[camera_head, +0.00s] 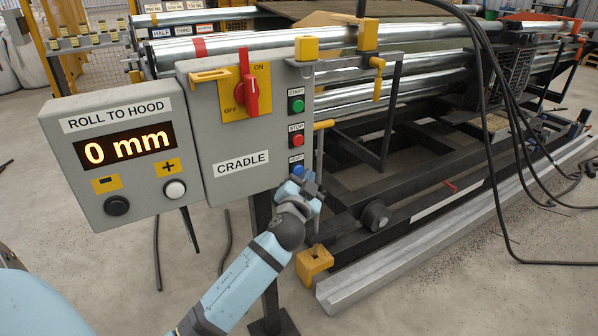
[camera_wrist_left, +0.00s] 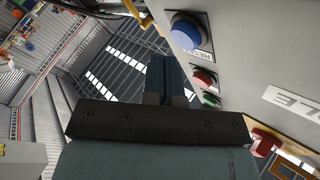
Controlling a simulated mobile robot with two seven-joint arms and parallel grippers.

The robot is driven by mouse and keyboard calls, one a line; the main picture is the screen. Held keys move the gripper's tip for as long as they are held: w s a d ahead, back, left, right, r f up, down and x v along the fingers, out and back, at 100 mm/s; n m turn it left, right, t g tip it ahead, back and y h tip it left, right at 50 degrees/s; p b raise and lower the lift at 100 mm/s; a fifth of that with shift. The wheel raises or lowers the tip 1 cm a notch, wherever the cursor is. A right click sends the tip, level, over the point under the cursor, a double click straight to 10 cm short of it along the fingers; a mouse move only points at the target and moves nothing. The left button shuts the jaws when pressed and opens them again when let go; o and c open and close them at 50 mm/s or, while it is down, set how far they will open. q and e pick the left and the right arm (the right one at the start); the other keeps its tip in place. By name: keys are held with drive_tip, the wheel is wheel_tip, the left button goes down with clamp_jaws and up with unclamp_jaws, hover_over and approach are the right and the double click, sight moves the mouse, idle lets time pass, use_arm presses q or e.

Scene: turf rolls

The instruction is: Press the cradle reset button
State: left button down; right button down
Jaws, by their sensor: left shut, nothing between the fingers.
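The blue reset button (camera_head: 298,170) is the lowest in the column on the right side of the grey CRADLE box (camera_head: 226,140). It is partly hidden by my left gripper (camera_head: 298,182) in the head view. My left gripper is shut and empty, just below the button. In the left wrist view the blue button (camera_wrist_left: 186,30) shows whole, with a label beside it, ahead and to the right of the shut fingertips (camera_wrist_left: 165,62). The fingers look apart from the button there. My right gripper is not in view.
The green start button (camera_head: 296,105) and red stop button (camera_head: 296,141) sit above the blue one. A red rotary switch (camera_head: 249,84) points at ON. A ROLL TO HOOD display box (camera_head: 118,150) reads 0 mm at left. The roller frame (camera_head: 390,150) stands behind at right.

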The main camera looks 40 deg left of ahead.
use_arm(q)
drive_tip(key=d, duration=0.1)
drive_tip(key=s+d, duration=0.1)
drive_tip(key=d, duration=0.1)
drive_tip(key=s+d, duration=0.1)
drive_tip(key=shift+d+b, duration=0.3)
idle(0.3)
idle(0.7)
